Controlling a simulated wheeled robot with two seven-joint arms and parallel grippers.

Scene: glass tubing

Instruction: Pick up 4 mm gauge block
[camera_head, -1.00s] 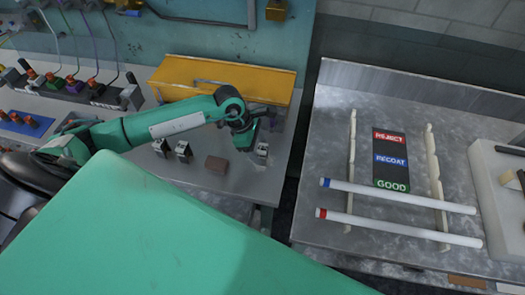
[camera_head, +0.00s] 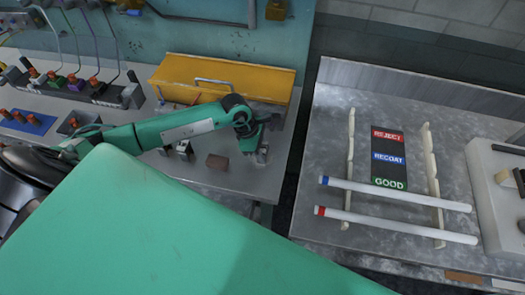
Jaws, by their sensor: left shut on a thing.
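Two small dark-and-light gauge blocks stand on the left bench, one partly hidden by my left arm and the other (camera_head: 184,148) just below it. A third small block (camera_head: 262,157) stands to the right, near the bench edge. My left gripper (camera_head: 262,149) is at this third block and is shut on it. The blocks' markings are too small to read, so I cannot tell which is the 4 mm one. Whether the held block is clear of the bench is unclear. My right gripper is not in view.
A yellow case (camera_head: 225,72) stands behind my arm. Across a gap on the right, a metal table (camera_head: 325,120) bears a REJECT/RECOAT/GOOD board (camera_head: 388,158) and two white tubes (camera_head: 395,194) on notched rails.

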